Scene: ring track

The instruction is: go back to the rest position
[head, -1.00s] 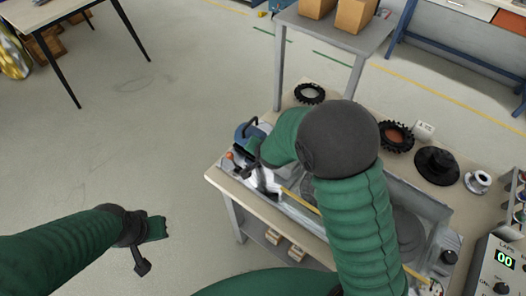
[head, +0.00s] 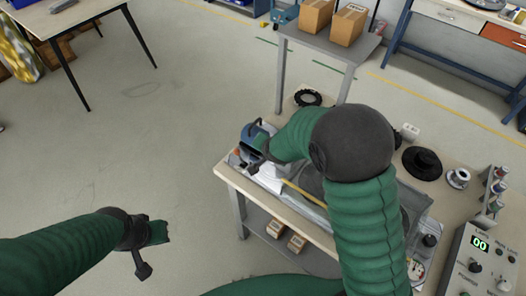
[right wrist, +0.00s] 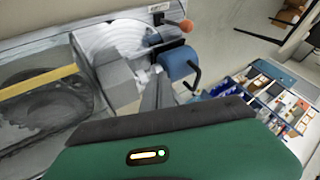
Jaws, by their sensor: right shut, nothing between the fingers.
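My right arm reaches over the workbench (head: 228,172), its dark elbow hiding part of the top. My right gripper (head: 256,160) is shut and empty near the bench's left end, by a blue part with a dark handle. In the right wrist view that blue part (right wrist: 178,64) and an orange knob (right wrist: 186,25) lie just beyond my green hand; I cannot tell whether the gripper touches them. The machine with a yellow strip (right wrist: 38,82) is to the left there. My left gripper (head: 148,250) hangs over open floor at lower left, holding nothing visible; its jaw opening is unclear.
A black tyre (head: 308,97), a black hub (head: 422,163) and a control box (head: 484,264) reading 00 are on the bench. A grey table with cardboard boxes (head: 318,15) stands behind. Another table (head: 60,18) is at upper left. The floor between (head: 165,120) is clear.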

